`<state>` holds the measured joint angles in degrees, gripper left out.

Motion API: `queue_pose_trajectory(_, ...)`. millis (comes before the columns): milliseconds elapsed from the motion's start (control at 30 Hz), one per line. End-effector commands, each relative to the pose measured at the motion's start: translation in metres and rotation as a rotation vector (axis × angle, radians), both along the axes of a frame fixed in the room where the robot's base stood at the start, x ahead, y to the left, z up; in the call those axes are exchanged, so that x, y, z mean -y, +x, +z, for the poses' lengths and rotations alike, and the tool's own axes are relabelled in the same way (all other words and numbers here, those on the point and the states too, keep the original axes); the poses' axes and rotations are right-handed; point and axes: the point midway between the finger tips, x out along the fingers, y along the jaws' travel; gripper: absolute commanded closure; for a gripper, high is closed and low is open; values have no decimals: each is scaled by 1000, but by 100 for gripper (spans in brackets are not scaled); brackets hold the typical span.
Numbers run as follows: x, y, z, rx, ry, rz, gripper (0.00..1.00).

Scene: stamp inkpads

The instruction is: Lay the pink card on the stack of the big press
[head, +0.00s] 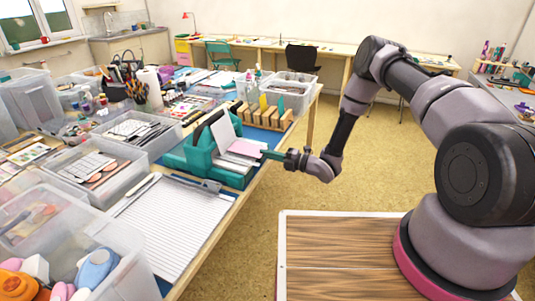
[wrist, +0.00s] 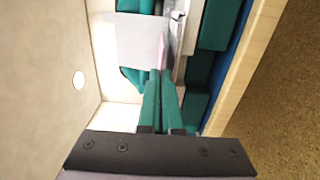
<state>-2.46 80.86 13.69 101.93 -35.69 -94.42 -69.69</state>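The big press (head: 200,155) is a teal machine on the table, with a pale sheet or plate (head: 223,132) standing tilted up in it. The pink card (head: 244,148) lies roughly level over the press's pale stack (head: 232,160). I cannot tell if card and stack touch. My gripper (head: 267,154) reaches in from the right, its teal fingers at the card's right edge. In the wrist view the fingers (wrist: 160,75) are close together, with the pink card (wrist: 163,50) seen nearly edge-on between their tips. The pale plate (wrist: 135,38) shows left of it.
A lined white paper pad (head: 165,225) lies in front of the press. Clear bins (head: 95,170) with tools stand to the left. A wooden rack (head: 265,115) stands behind. The table's edge runs just right of the press, with open floor (head: 400,175) beyond.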

Motion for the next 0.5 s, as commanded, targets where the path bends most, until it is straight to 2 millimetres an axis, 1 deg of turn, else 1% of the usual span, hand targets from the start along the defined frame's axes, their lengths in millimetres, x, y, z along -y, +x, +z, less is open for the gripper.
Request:
queue_pose_trajectory(267, -2, 1, -8, 1, 1, 0, 100)
queue_pose_trajectory(500, -1, 1, -9, 0, 0, -1, 100)
